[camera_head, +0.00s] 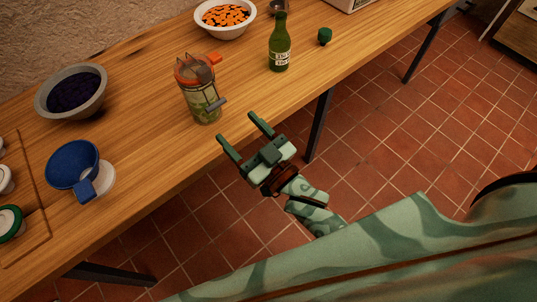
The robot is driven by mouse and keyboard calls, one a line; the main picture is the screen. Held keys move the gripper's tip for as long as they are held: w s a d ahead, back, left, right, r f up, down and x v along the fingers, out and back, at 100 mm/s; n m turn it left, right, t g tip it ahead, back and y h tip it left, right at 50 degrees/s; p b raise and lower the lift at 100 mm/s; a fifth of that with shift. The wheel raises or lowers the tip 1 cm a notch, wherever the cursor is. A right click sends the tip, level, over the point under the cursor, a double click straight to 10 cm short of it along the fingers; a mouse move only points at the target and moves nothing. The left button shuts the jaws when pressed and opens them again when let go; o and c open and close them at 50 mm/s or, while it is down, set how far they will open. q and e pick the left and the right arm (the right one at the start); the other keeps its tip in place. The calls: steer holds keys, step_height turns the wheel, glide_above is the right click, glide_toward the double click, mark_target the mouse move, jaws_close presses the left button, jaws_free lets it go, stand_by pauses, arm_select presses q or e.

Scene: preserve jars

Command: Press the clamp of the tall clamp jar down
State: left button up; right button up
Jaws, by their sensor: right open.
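The tall clamp jar (202,104) stands upright on the wooden table, near its front edge. It is clear with greenish contents and an orange rim and tab at the top. My right gripper (234,127) is open and empty. In the picture its fingers are just below and to the right of the jar, apart from it. My left gripper is not in view.
A green bottle (279,48) and a small green stopper (325,36) stand right of the jar. Behind is a bowl of orange pieces (225,33). The table between is clear.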

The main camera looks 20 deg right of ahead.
steer(key=v, duration=0.9)
steer(key=shift+s, duration=0.35)
